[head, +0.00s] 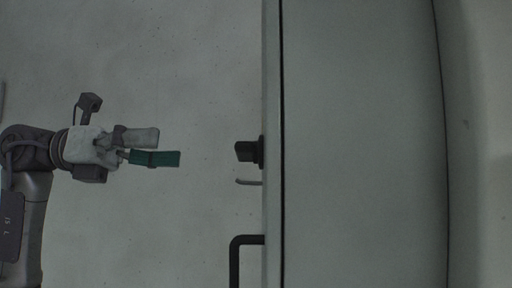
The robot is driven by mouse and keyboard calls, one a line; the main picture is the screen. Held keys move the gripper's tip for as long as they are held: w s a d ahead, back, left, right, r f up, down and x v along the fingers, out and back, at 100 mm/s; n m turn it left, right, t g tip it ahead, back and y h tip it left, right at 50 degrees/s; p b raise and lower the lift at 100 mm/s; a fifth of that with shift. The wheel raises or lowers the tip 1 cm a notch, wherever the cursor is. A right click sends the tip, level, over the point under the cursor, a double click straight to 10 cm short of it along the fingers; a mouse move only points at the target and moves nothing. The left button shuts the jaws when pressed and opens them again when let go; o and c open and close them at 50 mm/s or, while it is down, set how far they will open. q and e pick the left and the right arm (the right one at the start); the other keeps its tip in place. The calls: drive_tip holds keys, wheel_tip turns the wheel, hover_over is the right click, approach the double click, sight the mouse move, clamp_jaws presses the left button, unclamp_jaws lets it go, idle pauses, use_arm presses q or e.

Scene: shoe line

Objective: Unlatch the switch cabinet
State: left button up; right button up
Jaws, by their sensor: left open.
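The switch cabinet (360,150) fills the right half of the head view as a pale grey-green body with a dark vertical seam. A small dark latch knob (246,151) sticks out to the left from the cabinet's edge. A thin grey hook-like piece (249,183) sits just below it. My left gripper (169,148) is to the left of the latch, at about its height, with a clear gap between them. It points right, with one grey and one green finger, and is open and empty. My right gripper is not in view.
A dark bent handle (235,262) stands out from the cabinet's left edge below the latch. The space between my left gripper and the cabinet is free. A plain speckled grey surface (190,60) lies behind.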

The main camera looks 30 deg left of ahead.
sight(245, 151)
use_arm(q)
drive_tip(key=p+x, duration=0.3)
drive_tip(key=x, duration=0.8)
drive_tip(key=shift+d, duration=0.25)
drive_tip(key=shift+w+d, duration=0.2)
drive_tip(key=shift+d, duration=0.05)
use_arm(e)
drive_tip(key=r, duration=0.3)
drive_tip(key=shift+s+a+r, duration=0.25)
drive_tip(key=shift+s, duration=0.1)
